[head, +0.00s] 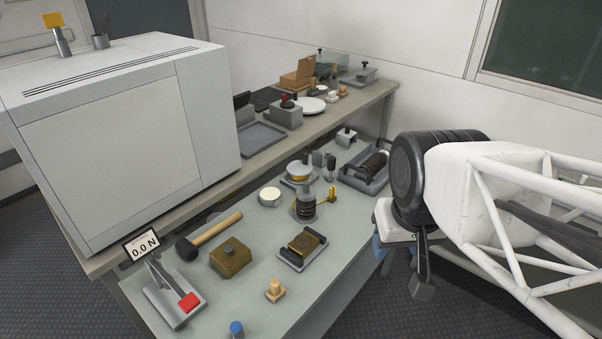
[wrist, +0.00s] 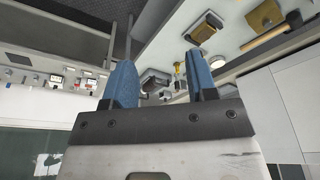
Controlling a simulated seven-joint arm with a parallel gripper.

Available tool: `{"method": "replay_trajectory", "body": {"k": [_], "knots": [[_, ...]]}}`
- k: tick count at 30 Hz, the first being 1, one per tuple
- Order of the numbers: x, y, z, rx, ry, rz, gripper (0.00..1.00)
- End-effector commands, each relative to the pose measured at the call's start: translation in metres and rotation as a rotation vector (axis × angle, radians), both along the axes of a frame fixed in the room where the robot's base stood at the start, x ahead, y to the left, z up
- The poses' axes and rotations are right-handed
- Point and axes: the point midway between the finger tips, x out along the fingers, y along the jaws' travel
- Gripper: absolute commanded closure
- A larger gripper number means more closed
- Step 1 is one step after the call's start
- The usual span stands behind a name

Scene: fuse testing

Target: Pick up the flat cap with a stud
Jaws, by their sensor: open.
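A small tan piece (head: 275,290) with a flat base and an upright stud stands near the front edge of the lower bench; it looks most like the flat cap with a stud. A brass-coloured block (head: 232,258) with a small knob on top lies behind it to the left, so I cannot be fully sure which is the cap. In the wrist view my gripper (wrist: 163,80) has its two blue fingers apart, with nothing seen held between them. In the head view its blue finger shows beside the bench's right edge, well away from the tan piece.
A large white box (head: 110,130) stands at left.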

Motion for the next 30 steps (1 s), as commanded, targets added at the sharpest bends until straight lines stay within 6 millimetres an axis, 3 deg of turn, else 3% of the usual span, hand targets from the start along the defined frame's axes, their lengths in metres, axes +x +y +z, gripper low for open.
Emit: {"method": "replay_trajectory", "body": {"k": [11,30], "knots": [[0.033,0.016,-0.010,0.155,0.082,-0.140,0.48],[0.155,0.059,-0.049,0.626,0.363,-0.638,0.48]]}}
